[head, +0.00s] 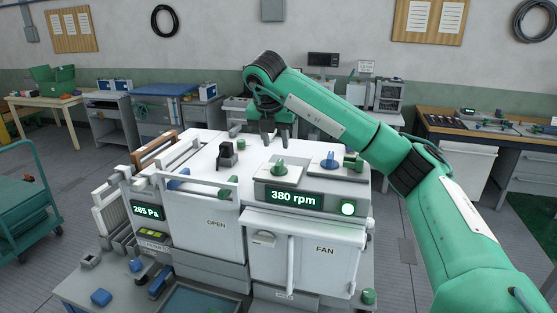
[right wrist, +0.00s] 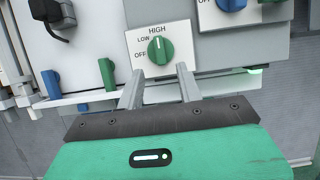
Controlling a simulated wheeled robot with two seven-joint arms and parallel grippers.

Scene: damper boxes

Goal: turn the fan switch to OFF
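The fan switch is a green knob (head: 280,168) on top of the fan box, behind the 380 rpm display (head: 293,198). The right wrist view shows this knob (right wrist: 160,50) on a white plate marked OFF, LOW and HIGH, its white line pointing up toward HIGH. My right gripper (head: 275,138) is above and behind the knob in the head view. In the right wrist view its two fingers (right wrist: 160,88) are spread apart, with nothing between their tips; the knob lies just beyond them, apparently untouched. My left gripper is not in view.
A blue knob (head: 330,159) and a green handle (head: 352,163) stand right of the switch. A black plug-like part (head: 227,155) and a white rail (head: 200,177) are to the left. A round lamp (head: 348,208) glows beside the display. The white box top behind is mostly clear.

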